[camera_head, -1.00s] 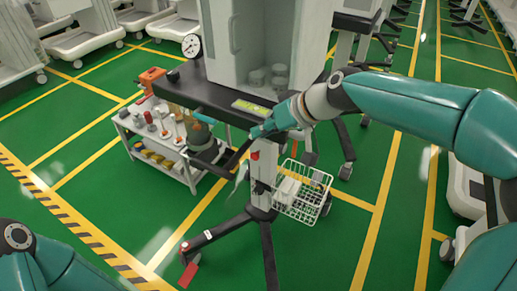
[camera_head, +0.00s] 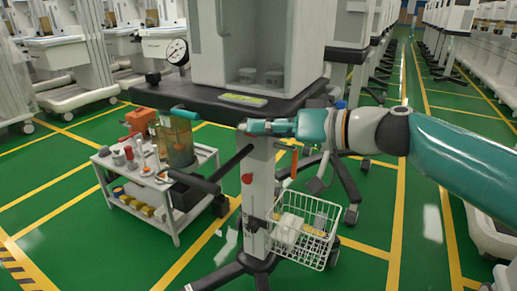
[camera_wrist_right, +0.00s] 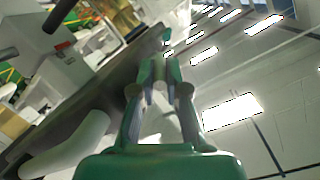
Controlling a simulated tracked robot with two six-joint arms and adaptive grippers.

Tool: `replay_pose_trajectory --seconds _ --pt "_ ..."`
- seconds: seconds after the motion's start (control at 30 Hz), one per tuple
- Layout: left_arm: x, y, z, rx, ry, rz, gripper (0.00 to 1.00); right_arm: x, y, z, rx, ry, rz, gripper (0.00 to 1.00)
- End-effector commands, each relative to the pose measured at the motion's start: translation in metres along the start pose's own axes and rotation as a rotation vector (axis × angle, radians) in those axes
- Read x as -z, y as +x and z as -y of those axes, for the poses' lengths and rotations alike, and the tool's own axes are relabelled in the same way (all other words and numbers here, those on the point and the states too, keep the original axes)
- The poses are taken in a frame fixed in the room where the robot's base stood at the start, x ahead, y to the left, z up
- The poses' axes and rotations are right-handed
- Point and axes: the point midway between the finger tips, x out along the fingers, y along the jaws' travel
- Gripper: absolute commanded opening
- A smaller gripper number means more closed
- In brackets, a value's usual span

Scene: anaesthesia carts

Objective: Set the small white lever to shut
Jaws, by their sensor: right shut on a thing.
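My right gripper (camera_head: 256,127) reaches in from the right, below the front edge of the anaesthesia cart's dark shelf (camera_head: 200,98). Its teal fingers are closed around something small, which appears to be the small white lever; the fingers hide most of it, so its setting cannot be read. In the right wrist view the gripper (camera_wrist_right: 160,88) points along the shelf's dark underside, with the fingers close together and a pale bit between them. The cart's pale column (camera_head: 260,180) stands just below the gripper. My left gripper is not in view.
A glass canister (camera_head: 180,142) and a dark bar hang left of the column. A white wire basket (camera_head: 318,240) hangs to its right. A pressure gauge (camera_head: 177,52) stands on the shelf's left end. A small trolley (camera_head: 165,205) with bottles stands behind.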

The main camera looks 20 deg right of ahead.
Motion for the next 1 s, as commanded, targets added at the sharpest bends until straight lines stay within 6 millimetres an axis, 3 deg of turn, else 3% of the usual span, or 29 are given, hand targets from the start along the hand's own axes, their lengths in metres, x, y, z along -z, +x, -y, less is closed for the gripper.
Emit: replay_pose_trajectory --seconds 0.03,0.2,0.97,1.0 --pt "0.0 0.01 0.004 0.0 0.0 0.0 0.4 -0.009 0.001 -0.006 0.011 0.003 -0.017 0.0" --pt "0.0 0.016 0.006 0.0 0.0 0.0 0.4 -0.01 0.001 -0.008 0.061 0.004 -0.092 0.0" --pt "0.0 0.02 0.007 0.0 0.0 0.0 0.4 -0.012 0.002 -0.009 0.113 0.002 -0.171 0.0" --pt "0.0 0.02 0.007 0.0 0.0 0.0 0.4 -0.012 0.002 -0.009 0.113 0.003 -0.171 0.2"
